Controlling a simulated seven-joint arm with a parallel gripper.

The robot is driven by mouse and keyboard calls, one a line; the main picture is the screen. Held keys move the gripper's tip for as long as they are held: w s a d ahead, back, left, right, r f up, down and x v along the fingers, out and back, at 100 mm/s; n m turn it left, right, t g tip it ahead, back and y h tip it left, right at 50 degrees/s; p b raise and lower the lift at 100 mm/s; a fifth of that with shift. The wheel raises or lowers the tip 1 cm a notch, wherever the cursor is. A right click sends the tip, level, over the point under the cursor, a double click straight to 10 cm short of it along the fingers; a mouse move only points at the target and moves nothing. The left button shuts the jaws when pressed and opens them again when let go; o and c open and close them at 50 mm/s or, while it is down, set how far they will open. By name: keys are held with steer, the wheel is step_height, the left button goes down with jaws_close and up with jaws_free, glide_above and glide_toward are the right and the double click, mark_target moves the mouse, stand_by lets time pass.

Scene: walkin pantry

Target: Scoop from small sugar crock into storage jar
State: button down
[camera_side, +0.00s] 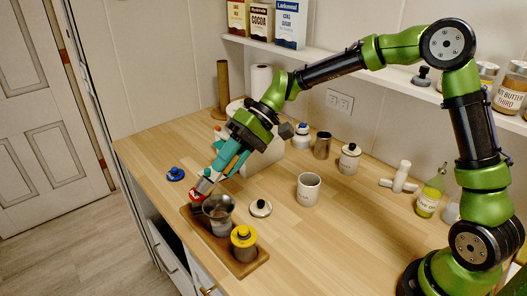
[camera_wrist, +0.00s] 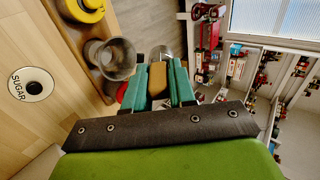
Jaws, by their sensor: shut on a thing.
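My gripper (camera_side: 219,170) has teal fingers and is shut on a tan handle, seen between the fingertips in the wrist view (camera_wrist: 155,78). A metal scoop end (camera_side: 204,184) shows below the fingers; its contents cannot be seen. It is just beside and above a metal funnel (camera_side: 218,206), which sits over a jar on the wooden tray (camera_side: 246,269). The funnel also shows in the wrist view (camera_wrist: 112,58). A white crock (camera_side: 309,190) stands open on the counter to the right. A white lid marked SUGAR (camera_wrist: 33,85) lies apart on the counter.
A yellow-topped jar (camera_side: 244,243) stands on the tray beside the funnel. Something red (camera_side: 195,197) is at the tray's far end. A blue-knobbed lid (camera_side: 175,174) lies left. A lidded canister (camera_side: 349,159) and metal cup (camera_side: 322,145) stand behind. The counter's right front is clear.

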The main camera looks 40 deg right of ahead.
mark_target(212, 188)
step_height(212, 188, down, 4)
steer(key=shift+r+h, duration=0.25)
steer(key=shift+h, duration=0.05)
steer(key=shift+a+f, duration=0.1)
steer(key=shift+f, duration=0.05)
steer(key=a+r+h, duration=0.1)
steer(key=h, duration=0.2)
steer(key=a+h, duration=0.2)
steer(key=h, duration=0.1)
steer(key=a+r+h, duration=0.1)
steer(key=h, duration=0.2)
steer(key=shift+a+r+h, duration=0.15)
steer(key=shift+r+h, duration=0.15)
steer(key=shift+r, duration=3)
